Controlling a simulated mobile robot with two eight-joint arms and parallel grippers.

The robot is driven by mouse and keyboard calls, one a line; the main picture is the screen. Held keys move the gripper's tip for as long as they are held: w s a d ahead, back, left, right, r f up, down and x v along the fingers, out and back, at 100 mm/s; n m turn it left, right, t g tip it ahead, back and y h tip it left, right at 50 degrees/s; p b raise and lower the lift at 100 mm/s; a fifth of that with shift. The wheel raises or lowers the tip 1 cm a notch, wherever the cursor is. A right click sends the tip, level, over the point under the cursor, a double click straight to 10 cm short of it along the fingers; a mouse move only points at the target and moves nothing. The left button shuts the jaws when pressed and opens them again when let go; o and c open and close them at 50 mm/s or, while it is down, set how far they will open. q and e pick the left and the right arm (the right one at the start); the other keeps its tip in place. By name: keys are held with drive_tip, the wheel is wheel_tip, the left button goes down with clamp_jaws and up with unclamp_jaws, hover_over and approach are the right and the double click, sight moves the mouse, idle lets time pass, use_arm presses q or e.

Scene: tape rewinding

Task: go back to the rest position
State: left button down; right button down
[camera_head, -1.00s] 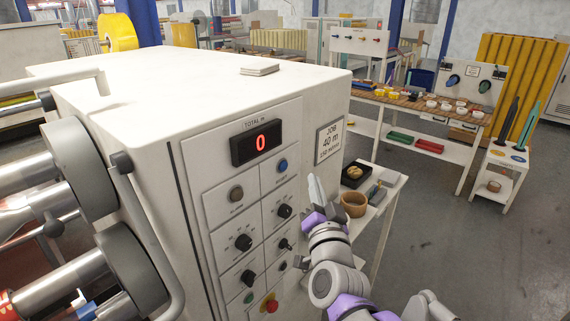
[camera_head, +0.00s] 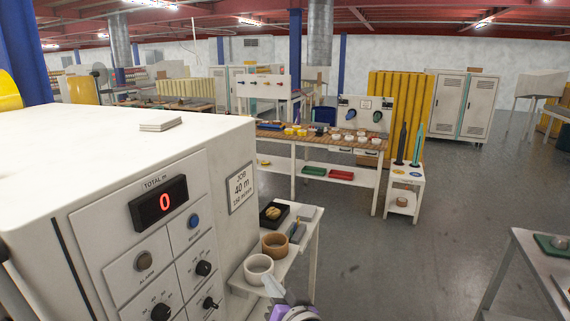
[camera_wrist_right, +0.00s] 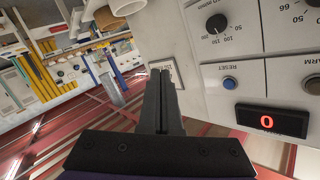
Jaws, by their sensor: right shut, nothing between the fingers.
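My right gripper (camera_head: 272,284) is at the bottom of the head view, in front of the small side table, with part of its purple-trimmed wrist in sight. In the right wrist view its dark fingers (camera_wrist_right: 162,76) are together with nothing between them. They are apart from the white machine (camera_head: 110,175), whose panel fills the right of that view. The machine's red display (camera_head: 158,202) reads 0 and also shows in the wrist view (camera_wrist_right: 267,121). A blue reset button (camera_wrist_right: 230,82) and a black knob (camera_wrist_right: 217,23) are beside it. My left gripper is out of view.
A small white side table (camera_head: 302,262) stands close by the machine, holding a tan ring (camera_head: 275,252), a pale ring (camera_head: 258,281) and a black tray (camera_head: 283,224). A metal table (camera_head: 521,251) is at the right. The grey floor between is clear.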

drive_tip(key=s+d+f+g+h, duration=0.7)
drive_tip(key=s+d+f+g, duration=0.1)
drive_tip(key=s+d+f, duration=1.3)
drive_tip(key=shift+s+d+f+g, duration=0.15)
drive_tip(key=shift+d+f+g, duration=0.15)
drive_tip(key=shift+d+f, duration=0.4)
